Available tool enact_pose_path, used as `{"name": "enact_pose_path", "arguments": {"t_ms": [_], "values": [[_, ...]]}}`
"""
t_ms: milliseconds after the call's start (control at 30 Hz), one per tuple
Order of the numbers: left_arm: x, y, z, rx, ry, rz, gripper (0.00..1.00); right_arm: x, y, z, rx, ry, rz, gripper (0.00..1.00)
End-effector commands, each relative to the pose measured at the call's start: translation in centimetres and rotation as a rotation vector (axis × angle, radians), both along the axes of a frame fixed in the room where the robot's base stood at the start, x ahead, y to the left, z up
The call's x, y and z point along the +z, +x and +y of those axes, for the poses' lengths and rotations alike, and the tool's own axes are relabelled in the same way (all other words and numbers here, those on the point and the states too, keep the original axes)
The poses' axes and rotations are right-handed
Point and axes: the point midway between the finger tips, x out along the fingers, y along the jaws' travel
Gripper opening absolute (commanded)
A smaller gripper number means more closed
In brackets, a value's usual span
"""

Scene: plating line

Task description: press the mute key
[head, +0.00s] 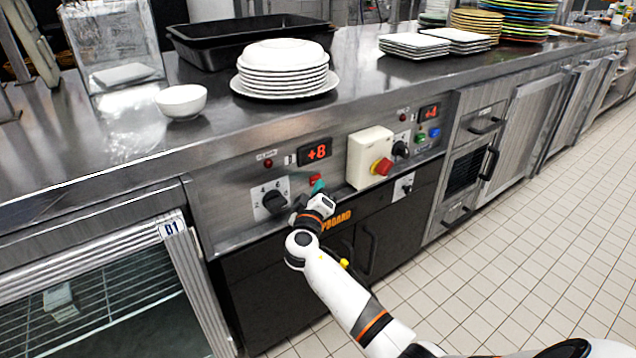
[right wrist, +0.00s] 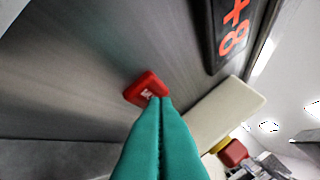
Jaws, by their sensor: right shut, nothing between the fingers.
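A small red key (head: 315,177) with a white mark sits on the steel control panel, below the display reading +8. I take it as the mute key; its mark is too small to read. It also shows in the right wrist view (right wrist: 143,86), partly covered by my fingertips. My right gripper (head: 319,187) has teal fingers, shut together and empty, with the tips right at the key. In the right wrist view the tips (right wrist: 160,101) overlap the key's lower edge; I cannot tell whether they touch it. My left gripper is not in view.
A rotary knob (head: 274,201) is left of the key. A cream box with a red-and-yellow knob (head: 381,166) juts out on its right. The +8 display (head: 314,153) is above. White plates (head: 284,82) and a bowl (head: 181,101) stand on the counter.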

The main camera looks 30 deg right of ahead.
Motion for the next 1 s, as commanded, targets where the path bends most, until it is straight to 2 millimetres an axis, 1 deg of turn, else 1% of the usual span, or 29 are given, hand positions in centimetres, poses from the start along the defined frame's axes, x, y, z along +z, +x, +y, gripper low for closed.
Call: {"name": "enact_pose_path", "arguments": {"t_ms": [67, 333, 667, 733, 1000], "values": [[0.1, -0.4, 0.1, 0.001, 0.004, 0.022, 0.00, 0.0, -0.3, 0.0, 0.001, 0.000, 0.000, 0.00], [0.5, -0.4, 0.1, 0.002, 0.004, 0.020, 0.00, 0.1, -1.8, -0.1, 0.001, -0.001, 0.000, 0.00], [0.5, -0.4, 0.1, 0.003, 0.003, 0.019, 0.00, 0.0, -2.0, -0.1, 0.000, -0.001, 0.001, 0.00], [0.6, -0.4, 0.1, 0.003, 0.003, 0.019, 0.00, 0.0, -2.2, -0.2, 0.000, -0.001, 0.001, 0.00], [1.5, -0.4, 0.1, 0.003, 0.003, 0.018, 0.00, 0.1, -4.9, -0.4, 0.000, -0.001, 0.001, 0.00]]}}
